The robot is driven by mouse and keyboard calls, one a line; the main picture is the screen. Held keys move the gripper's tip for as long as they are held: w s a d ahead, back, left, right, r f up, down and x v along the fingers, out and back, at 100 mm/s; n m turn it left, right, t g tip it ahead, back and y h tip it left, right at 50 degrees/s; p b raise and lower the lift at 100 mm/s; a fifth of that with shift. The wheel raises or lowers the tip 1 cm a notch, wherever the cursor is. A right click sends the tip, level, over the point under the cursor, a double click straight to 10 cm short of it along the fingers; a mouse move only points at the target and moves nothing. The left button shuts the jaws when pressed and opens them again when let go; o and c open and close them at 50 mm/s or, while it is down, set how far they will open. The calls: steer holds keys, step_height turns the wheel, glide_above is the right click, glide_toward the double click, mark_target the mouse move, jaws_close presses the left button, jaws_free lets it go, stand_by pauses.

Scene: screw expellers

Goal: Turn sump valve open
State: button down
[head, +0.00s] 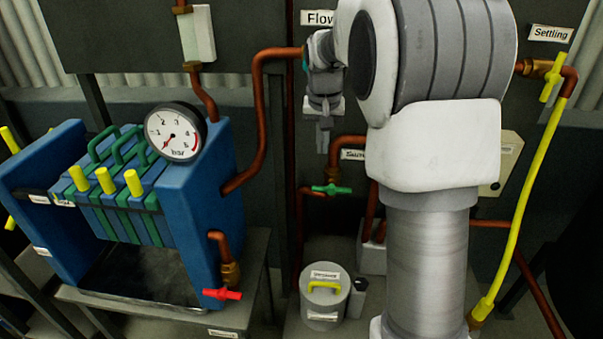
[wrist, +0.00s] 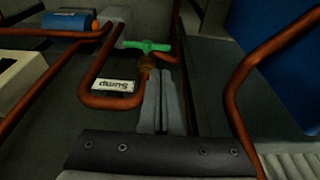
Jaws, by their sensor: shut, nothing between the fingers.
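The sump valve has a green T-shaped handle (head: 331,189) that lies level in the head view, low on a copper pipe behind my arm. In the wrist view the green handle (wrist: 147,46) sits on a brass body, just beyond my fingertips. A white "Sump" label (wrist: 113,85) is beside it, upside down there and partly hidden in the head view. My gripper (head: 324,146) points down above the handle, apart from it in the head view. Its fingers (wrist: 162,100) are together and empty.
Copper pipes (head: 262,120) run left of my gripper and beside the valve. A blue filter press (head: 205,190) with a gauge (head: 176,132) and a red-handled tap (head: 222,294) stands left. A grey lidded canister (head: 325,310) stands on the floor below the valve. A yellow hose (head: 535,170) hangs right.

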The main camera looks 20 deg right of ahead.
mark_target(317, 189)
steer(key=b+x, duration=0.1)
steer(key=x, duration=0.6)
steer(key=b+x, duration=0.2)
steer(key=x, duration=0.5)
steer(key=shift+w+f, duration=0.3)
steer(key=shift+w+a+f+h, duration=0.1)
steer(key=shift+a+f+h, duration=0.15)
steer(key=shift+h, duration=0.35)
steer(key=shift+w+a+f+g+h+p, duration=0.1)
steer(key=shift+a+f+g+h+p, duration=0.1)
steer(key=shift+g+h+p, duration=0.3)
steer(key=shift+w+a+f+g+h+p, duration=0.15)
steer(key=shift+f+g+h+p, duration=0.1)
steer(key=shift+h, duration=0.35)
steer(key=shift+s+d+f+n+g+h+b, duration=0.1)
steer(key=shift+f+n+g+h+b, duration=0.2)
steer(key=shift+f+h, duration=0.7)
steer(key=shift+s+d+f+n+g+h+b, duration=0.15)
steer(key=shift+f+g+h+b, duration=0.3)
steer(key=shift+f+h, duration=0.55)
steer(key=shift+w+d+f+n+g+h+b, duration=0.1)
steer(key=shift+f+n+g+h+b, duration=0.2)
steer(key=shift+f+h, duration=0.7)
steer(key=shift+s+d+r, duration=0.1)
steer(key=shift+s, duration=0.05)
